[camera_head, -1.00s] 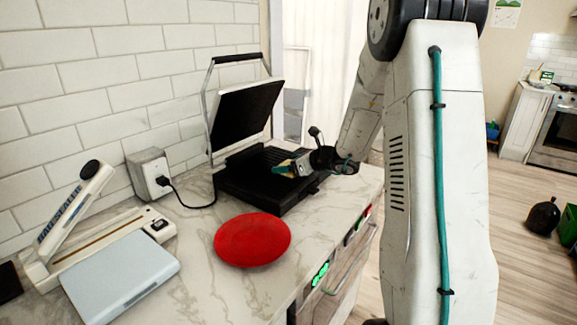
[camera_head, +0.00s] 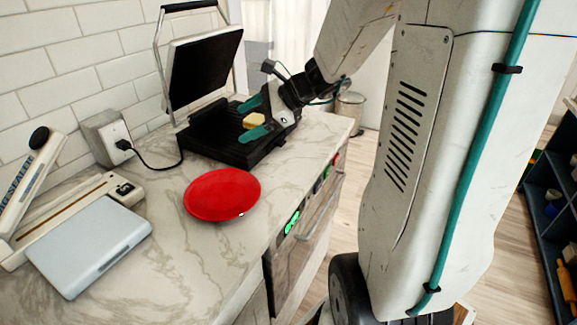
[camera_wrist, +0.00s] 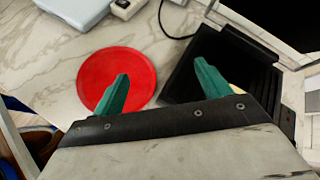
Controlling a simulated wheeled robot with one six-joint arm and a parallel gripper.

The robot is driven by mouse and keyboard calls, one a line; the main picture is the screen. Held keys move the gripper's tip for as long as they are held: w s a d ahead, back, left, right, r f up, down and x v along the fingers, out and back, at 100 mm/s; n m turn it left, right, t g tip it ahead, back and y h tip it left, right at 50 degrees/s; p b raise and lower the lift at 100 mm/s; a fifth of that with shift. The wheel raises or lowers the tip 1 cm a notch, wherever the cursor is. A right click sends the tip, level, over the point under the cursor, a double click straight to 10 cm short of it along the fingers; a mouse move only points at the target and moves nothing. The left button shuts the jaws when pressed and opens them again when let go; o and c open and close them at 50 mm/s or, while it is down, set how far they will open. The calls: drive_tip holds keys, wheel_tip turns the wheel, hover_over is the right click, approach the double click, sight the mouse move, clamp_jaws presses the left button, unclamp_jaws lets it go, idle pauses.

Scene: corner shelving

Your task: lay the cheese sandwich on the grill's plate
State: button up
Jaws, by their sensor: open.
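The cheese sandwich (camera_head: 254,121), small and pale yellow, appears to lie on the dark lower plate of the grill (camera_head: 212,143). The grill's lid (camera_head: 204,70) stands raised. In the wrist view my gripper (camera_wrist: 162,69) shows both fingers apart with nothing between the tips. The grill's plate (camera_wrist: 190,75) is partly covered there by a finger and the gripper body, which hides most or all of the sandwich.
A red plate (camera_head: 222,194) lies on the marble counter in front of the grill. A bag sealer (camera_head: 75,220) is at the left. A wall socket box (camera_head: 106,136) has the grill's cord plugged in. Bare counter (camera_head: 190,260) lies nearer the front.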

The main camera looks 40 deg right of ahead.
drive_tip(key=s+a+r+n+g+h, duration=0.2)
drive_tip(key=s+a+n+g, duration=0.4)
drive_tip(key=s+a+n, duration=0.7)
drive_tip(key=s+d+n+h, duration=0.1)
drive_tip(key=s+n+h, duration=0.2)
drive_tip(key=s, duration=0.3)
drive_tip(key=s+d+n+g+h, duration=0.1)
drive_tip(key=s+d+n+h, duration=0.1)
drive_tip(key=s+n, duration=0.4)
drive_tip(key=shift+d+f+n+h, duration=0.25)
drive_tip(key=shift+d+n+h, duration=0.05)
drive_tip(key=shift+h, duration=0.2)
